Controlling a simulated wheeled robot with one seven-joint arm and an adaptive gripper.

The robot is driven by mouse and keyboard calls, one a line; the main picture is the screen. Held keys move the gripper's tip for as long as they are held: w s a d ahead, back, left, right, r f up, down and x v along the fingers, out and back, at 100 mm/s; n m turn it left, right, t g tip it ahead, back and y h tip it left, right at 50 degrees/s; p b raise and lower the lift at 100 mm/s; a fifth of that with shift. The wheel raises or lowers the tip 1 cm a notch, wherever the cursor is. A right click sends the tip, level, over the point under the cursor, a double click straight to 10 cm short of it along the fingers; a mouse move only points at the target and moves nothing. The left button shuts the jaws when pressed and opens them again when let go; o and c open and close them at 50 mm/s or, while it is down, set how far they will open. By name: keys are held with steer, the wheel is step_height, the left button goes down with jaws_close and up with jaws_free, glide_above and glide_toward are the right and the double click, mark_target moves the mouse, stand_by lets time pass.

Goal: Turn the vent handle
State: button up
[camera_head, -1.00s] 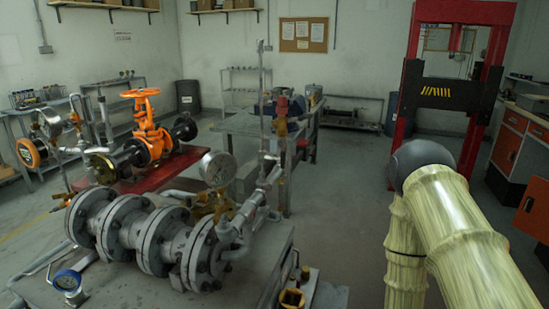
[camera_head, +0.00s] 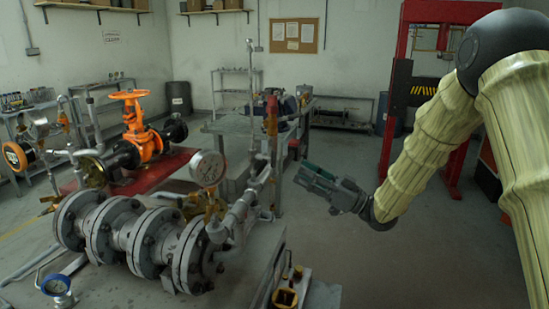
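A grey flanged pipe assembly (camera_head: 140,236) stands on the bench at the left. A vertical pipe (camera_head: 251,105) rises at its right end, with a small red part (camera_head: 271,116) beside it; this may be the vent handle, but it is too small to be sure. My gripper (camera_head: 303,177) is in mid-air to the right of the pipework, pointing left towards it. It is apart from the pipes and touches nothing that I can see. Its fingers are small and dark, so I cannot tell whether they are open or shut.
An orange handwheel valve (camera_head: 138,132) stands behind on a red base. A pressure gauge (camera_head: 207,168) sits above the flanges. A grey worktable (camera_head: 228,124) is behind the pipes. A red press frame (camera_head: 390,110) stands at the right. The floor below my gripper is clear.

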mark_target(274, 167)
steer(key=p+x, duration=0.2)
steer(key=x, duration=0.8)
steer(key=shift+a, duration=0.25)
jaws_close()
